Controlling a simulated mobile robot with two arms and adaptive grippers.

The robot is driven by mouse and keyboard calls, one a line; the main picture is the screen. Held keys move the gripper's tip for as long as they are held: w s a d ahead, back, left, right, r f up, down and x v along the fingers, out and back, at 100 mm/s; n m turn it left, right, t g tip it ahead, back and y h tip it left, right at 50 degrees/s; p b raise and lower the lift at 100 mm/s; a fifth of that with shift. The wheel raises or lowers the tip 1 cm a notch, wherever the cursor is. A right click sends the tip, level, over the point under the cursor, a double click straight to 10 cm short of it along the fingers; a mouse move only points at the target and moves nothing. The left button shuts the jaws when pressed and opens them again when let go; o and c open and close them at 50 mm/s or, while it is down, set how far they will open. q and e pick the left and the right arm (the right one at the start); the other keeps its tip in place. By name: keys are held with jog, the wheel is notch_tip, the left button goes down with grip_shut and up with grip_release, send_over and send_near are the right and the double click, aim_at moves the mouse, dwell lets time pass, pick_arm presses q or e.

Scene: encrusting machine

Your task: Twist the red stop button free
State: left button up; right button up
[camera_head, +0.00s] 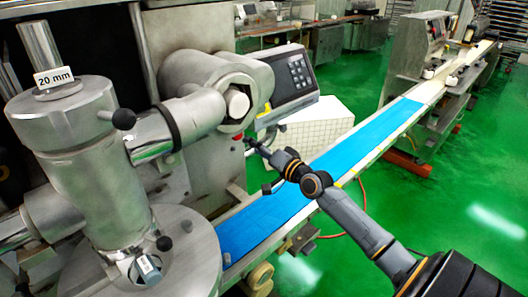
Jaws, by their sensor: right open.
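The small red stop button (238,137) shows on the front of the steel machine (185,140), below the grey control panel (292,77). My right gripper (252,143) is just to the right of the button, pointing at it. It is open, and its fingers are small and dark at this distance. I cannot tell whether the fingertips touch the button or stand a little apart from it. My left gripper is not in view.
A blue conveyor belt (262,222) runs under my right arm towards the back right. Large steel cylinders of the machine (100,180) fill the left. A white gridded box (318,122) stands behind my right wrist. Green floor (470,190) is open at the right.

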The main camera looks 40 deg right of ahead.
aim_at(239, 136)
jog(key=shift+s+d, duration=0.1)
jog(key=shift+s, duration=1.65)
jog(key=w+n+b, duration=0.1)
jog(key=w+n, duration=0.2)
jog(key=w, duration=0.1)
jog(key=w+n+b, duration=0.1)
jog(key=w+n, duration=0.2)
jog(key=n, duration=0.1)
jog(key=w+n+b, duration=0.1)
jog(key=w+n, duration=0.3)
jog(key=shift+w+a, duration=0.3)
jog(key=shift+a, duration=0.05)
